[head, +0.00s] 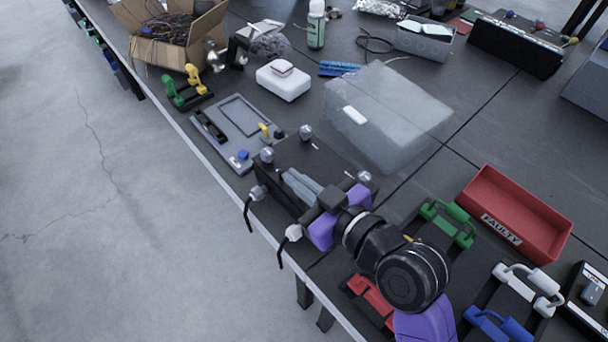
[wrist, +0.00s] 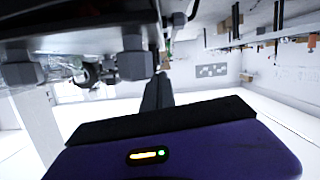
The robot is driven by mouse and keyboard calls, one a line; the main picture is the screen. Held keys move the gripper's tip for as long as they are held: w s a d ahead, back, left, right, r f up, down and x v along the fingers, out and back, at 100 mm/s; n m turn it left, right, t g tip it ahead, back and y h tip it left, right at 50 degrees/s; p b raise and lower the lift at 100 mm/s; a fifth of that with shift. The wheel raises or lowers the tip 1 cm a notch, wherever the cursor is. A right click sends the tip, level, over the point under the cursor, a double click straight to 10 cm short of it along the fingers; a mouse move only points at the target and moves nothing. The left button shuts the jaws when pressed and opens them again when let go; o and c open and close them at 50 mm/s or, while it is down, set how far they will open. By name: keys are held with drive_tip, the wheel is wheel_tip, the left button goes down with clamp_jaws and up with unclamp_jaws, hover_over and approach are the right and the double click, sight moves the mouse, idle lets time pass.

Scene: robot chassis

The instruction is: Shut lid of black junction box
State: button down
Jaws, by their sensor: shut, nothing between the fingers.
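The black junction box (head: 325,160) sits near the table's front edge in the head view, with grey round fittings and black cable stubs around it. In the wrist view its dark body (wrist: 75,18) fills the upper left, with grey fittings hanging close by. My gripper (head: 288,178) is shut and empty, its grey fingers over or against the box; contact is not clear. My wrist and arm hide the box's right part. I cannot tell the lid's angle. A translucent sheet (head: 400,110) with a white label lies behind the box; whether it joins the box is unclear.
A grey panel (head: 240,115) with small parts lies left of the box. Green (head: 447,222), white and blue handled parts and a red FAULTY tray (head: 515,215) are on the right. A cardboard box (head: 170,35) of cables stands at the back left. Open floor lies beyond the front edge.

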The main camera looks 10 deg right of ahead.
drive_tip(key=shift+s+a+f+b, duration=0.15)
drive_tip(key=shift+a+f+b, duration=0.15)
drive_tip(key=shift+f, duration=0.45)
